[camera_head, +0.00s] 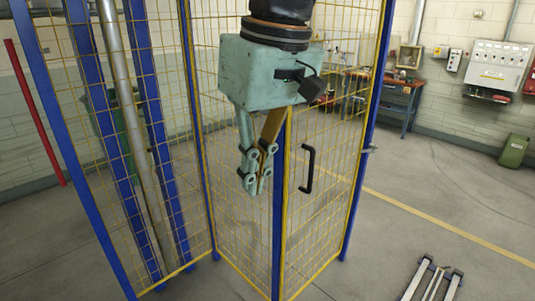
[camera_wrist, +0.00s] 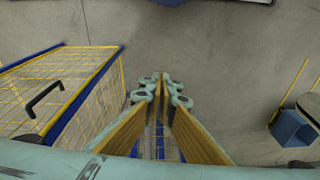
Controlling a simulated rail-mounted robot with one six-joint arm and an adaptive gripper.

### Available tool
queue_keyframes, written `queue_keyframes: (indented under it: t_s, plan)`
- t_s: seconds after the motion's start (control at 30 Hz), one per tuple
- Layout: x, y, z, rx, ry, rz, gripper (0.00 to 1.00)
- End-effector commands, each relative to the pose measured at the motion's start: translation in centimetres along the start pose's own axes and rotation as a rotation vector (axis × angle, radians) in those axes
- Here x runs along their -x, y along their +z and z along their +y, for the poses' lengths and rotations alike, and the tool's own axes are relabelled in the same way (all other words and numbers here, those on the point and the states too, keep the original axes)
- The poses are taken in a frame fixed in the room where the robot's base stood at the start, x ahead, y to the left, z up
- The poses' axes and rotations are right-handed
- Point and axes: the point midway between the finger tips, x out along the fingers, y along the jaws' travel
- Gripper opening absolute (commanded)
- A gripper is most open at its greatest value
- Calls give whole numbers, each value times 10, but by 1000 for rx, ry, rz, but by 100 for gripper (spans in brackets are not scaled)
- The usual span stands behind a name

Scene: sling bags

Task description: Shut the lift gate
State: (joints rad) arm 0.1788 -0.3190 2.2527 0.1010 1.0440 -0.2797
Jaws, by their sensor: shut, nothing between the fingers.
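The lift gate (camera_head: 322,200) is a yellow mesh panel with a black bar handle (camera_head: 308,168). It stands upright beside a blue post at the cage corner in the head view. In the wrist view the gate (camera_wrist: 85,90) and its handle (camera_wrist: 45,95) are at the left. I cannot tell how far the gate stands from its frame. My gripper (camera_head: 255,188) points down, left of the handle and apart from it. Its fingers are shut and empty, and the fingertips (camera_wrist: 160,80) meet in the wrist view. The gripper hides part of the mesh and corner post.
The blue and yellow cage (camera_head: 105,150) fills the left, with a steel column (camera_head: 135,130) inside. A workbench (camera_head: 395,95) and grey cabinet (camera_head: 495,68) are at the back. A green bin (camera_head: 514,150) and metal rails (camera_head: 432,280) are at the right. Floor between is clear.

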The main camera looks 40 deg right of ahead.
Motion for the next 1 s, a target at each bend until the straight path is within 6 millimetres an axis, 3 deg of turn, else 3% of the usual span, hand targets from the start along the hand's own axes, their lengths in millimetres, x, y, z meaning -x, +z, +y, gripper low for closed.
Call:
queue_keyframes:
  t_s: [0.57, 1.0]
  plan:
    - [6, -86, 56, 35, -95, -90, 0]
    - [-1, -142, 113, 66, -188, -129, 0]
